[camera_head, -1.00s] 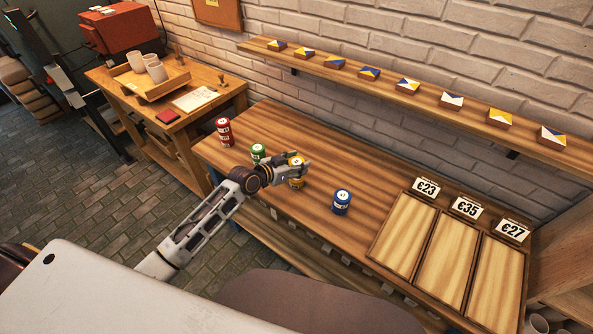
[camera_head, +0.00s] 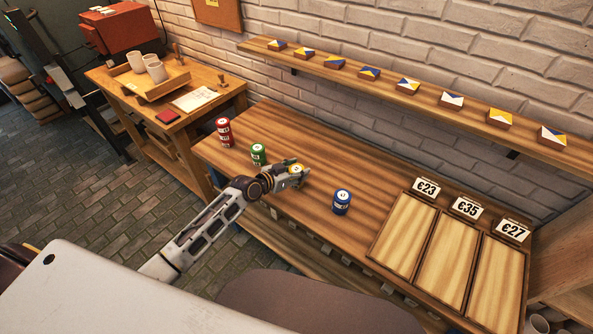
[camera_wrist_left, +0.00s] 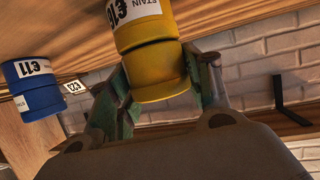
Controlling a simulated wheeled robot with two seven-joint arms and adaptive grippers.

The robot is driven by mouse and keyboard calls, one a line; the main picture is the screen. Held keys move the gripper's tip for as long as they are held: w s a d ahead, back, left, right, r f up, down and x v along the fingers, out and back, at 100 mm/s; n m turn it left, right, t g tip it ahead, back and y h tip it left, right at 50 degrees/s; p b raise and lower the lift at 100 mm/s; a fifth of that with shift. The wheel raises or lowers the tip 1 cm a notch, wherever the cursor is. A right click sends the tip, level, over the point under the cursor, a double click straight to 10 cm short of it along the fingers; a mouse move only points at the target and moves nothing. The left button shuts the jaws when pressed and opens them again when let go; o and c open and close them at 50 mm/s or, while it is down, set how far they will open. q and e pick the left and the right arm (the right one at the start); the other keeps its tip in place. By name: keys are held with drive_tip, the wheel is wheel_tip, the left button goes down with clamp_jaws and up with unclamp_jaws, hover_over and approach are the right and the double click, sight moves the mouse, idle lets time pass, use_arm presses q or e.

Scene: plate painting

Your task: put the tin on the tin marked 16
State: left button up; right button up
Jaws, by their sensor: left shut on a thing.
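A yellow tin (camera_head: 296,168) is held in my left gripper (camera_head: 290,178) above the front part of the bench. In the left wrist view, my left gripper (camera_wrist_left: 165,92) has its fingers on both sides of this tin (camera_wrist_left: 160,78). The tin marked 16 (camera_wrist_left: 140,32), also yellow with a white label, is directly under it in line. The two look touching or nearly so; I cannot tell if any gap is left. In the head view the gripper hides the tin marked 16. My right gripper is not in view.
A red tin stack (camera_head: 224,132) and a green one (camera_head: 258,155) stand left of the gripper. A blue stack (camera_head: 341,202) stands to its right, also seen in the wrist view (camera_wrist_left: 35,88). Priced trays (camera_head: 402,233) fill the bench's right end. A wall shelf (camera_head: 385,82) runs behind.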

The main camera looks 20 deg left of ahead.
use_arm(q)
drive_tip(key=o, duration=1.1)
drive_tip(key=shift+f, duration=0.1)
drive_tip(key=shift+r, duration=0.2)
drive_tip(key=shift+s+a, duration=0.25)
drive_tip(key=shift+s, duration=0.2)
drive_tip(key=shift+v, duration=5.5)
drive_tip(key=shift+d+r, duration=0.1)
drive_tip(key=shift+r, duration=0.05)
